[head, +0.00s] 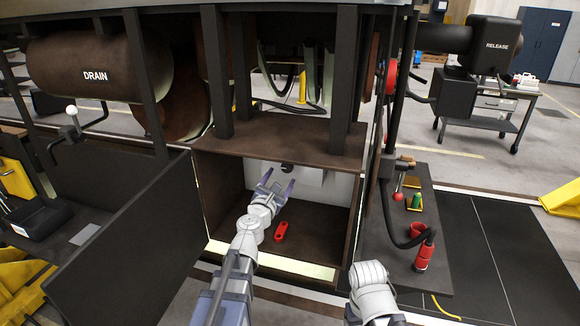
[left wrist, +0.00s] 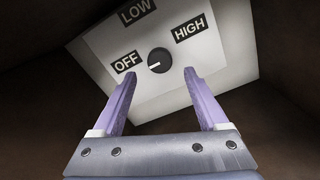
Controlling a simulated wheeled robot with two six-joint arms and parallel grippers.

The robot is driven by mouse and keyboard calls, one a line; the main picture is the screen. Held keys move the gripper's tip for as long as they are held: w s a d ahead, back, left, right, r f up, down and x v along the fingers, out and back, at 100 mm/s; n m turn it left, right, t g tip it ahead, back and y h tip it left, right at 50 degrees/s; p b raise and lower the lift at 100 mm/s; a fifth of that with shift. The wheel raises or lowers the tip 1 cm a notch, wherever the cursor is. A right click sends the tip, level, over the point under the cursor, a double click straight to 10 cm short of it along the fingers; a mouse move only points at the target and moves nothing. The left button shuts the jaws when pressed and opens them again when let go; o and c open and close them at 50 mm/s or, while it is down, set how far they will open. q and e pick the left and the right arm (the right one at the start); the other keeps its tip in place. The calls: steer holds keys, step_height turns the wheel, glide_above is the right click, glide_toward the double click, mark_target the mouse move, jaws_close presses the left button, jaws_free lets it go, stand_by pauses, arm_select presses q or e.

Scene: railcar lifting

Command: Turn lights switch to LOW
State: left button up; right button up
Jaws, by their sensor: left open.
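The lights switch is a round black knob (left wrist: 160,60) on a white panel (left wrist: 215,62) in the left wrist view. Labels OFF, LOW and HIGH surround it. The knob's white mark points left, toward OFF. In the head view the dark knob (head: 287,167) shows on the back wall of an open brown box (head: 335,228). My left gripper (head: 278,182) is inside the box, open and empty, facing the panel. In the left wrist view its purple fingers (left wrist: 156,72) lie on either side of the knob, which appears between the tips, apart from both.
A red piece (head: 281,230) lies on the box floor, near my left wrist. The box's dark door (head: 125,245) hangs open at the left. A side shelf (head: 440,262) at the right holds a red cup (head: 418,230) and a red cylinder (head: 424,256). My right arm is low, right of the box.

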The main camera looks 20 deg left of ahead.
mark_target(286, 169)
arm_select(q)
steer(key=w, duration=0.7)
steer(key=shift+w+d, duration=0.1)
steer(key=shift+w, duration=0.15)
steer(key=shift+s, duration=0.1)
jaws_close()
